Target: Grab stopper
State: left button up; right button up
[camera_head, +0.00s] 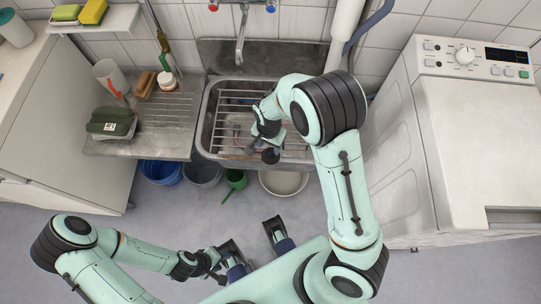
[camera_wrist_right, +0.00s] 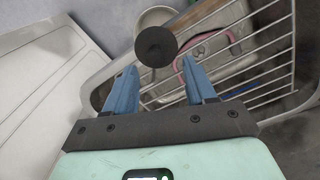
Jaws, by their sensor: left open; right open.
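A dark round stopper (camera_head: 270,155) is at the front edge of the sink in the head view. In the right wrist view the stopper (camera_wrist_right: 155,46) shows as a black disc with a short stem below it. My right gripper (camera_head: 266,142) is over the front of the sink. In its wrist view the right gripper's blue fingers (camera_wrist_right: 155,72) are spread apart. The stopper appears between and just beyond their tips, with no visible grip on it. My left gripper (camera_head: 222,265) is low in front of the counter, open, away from the stopper; its fingers are partly hard to make out.
The metal sink (camera_head: 207,118) has a wire rack (camera_head: 240,100) across it and a pink-rimmed item (camera_wrist_right: 232,45) below. A washing machine (camera_head: 475,140) stands right. A white basin (camera_head: 284,183) and blue bucket (camera_head: 161,172) are below.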

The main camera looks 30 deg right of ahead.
aim_at(271, 151)
jog(key=f, duration=0.2)
jog(key=f+b, duration=0.1)
jog(key=f, duration=0.2)
jog(key=shift+s+d+f, duration=0.2)
jog(key=shift+f, duration=0.15)
jog(key=shift+c, duration=0.3)
grip_shut()
